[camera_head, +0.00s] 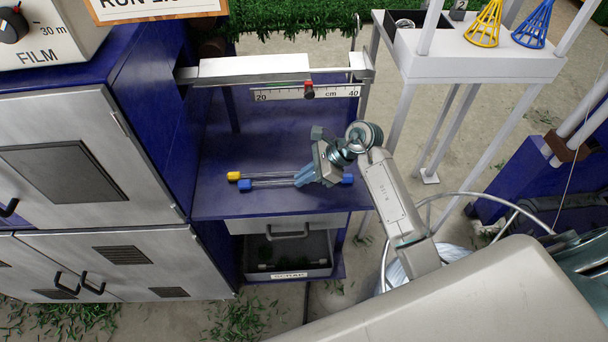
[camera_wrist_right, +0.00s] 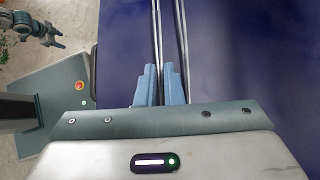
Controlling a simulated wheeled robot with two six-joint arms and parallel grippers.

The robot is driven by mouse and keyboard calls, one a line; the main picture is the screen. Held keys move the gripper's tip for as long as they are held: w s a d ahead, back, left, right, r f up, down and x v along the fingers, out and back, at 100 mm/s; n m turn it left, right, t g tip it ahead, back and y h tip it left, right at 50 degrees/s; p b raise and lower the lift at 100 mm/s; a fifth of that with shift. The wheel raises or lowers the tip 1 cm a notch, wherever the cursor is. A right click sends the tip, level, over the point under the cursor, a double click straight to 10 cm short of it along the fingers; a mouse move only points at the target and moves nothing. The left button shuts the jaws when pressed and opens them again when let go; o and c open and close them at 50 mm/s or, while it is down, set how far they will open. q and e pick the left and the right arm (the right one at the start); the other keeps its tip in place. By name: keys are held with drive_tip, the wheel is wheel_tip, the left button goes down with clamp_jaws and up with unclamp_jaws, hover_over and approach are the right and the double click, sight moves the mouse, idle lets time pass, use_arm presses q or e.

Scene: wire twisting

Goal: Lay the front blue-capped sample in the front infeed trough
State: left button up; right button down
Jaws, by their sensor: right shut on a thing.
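The front blue-capped sample (camera_head: 270,184) is a thin, clear rod with a blue cap at each end, lying at the blue bench top. My right gripper (camera_head: 305,176) is shut around its middle. In the right wrist view the two light-blue fingers (camera_wrist_right: 160,88) are close together on one of two thin rods. I cannot tell whether the held rod touches the bench. My left gripper does not show in the head view; a dark arm end (camera_wrist_right: 42,28), probably mine, shows small in the right wrist view. I cannot clearly identify the front infeed trough.
A yellow-capped sample (camera_head: 233,176) lies parallel, just behind. A pale rail (camera_head: 255,68) with a centimetre scale (camera_head: 330,92) spans the bench's back. A scrap drawer (camera_head: 288,268) is below. The bench (camera_head: 245,130) is bare behind the samples. A white stand (camera_head: 475,60) is at right.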

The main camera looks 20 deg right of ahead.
drive_tip(key=shift+f, duration=0.15)
drive_tip(key=c, duration=1.8)
unclamp_jaws()
drive_tip(key=shift+c, duration=0.2)
drive_tip(key=shift+r, duration=0.2)
